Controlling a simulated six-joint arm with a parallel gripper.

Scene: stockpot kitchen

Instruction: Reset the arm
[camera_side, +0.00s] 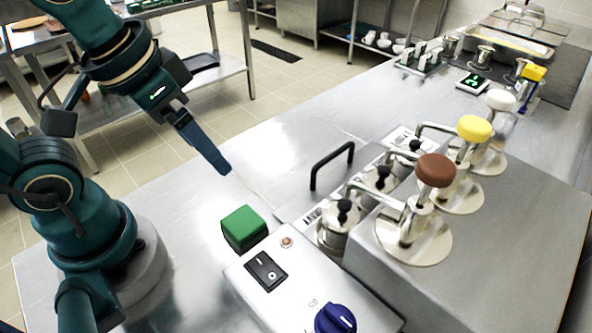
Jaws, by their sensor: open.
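My gripper (222,168) hangs from the dark green arm at the upper left, above the steel counter. Its fingers show from the side as one dark blue shape, with nothing seen held between them. A green block (243,228) stands on the counter below it, apart from the fingers.
A control box (300,285) with a black switch and blue knob (335,318) stands at the front. Pump dispensers with brown (436,170), yellow (474,128) and white (500,100) tops stand to the right. A black handle (331,165) rises behind the block. The counter (290,135) is clear beyond the gripper.

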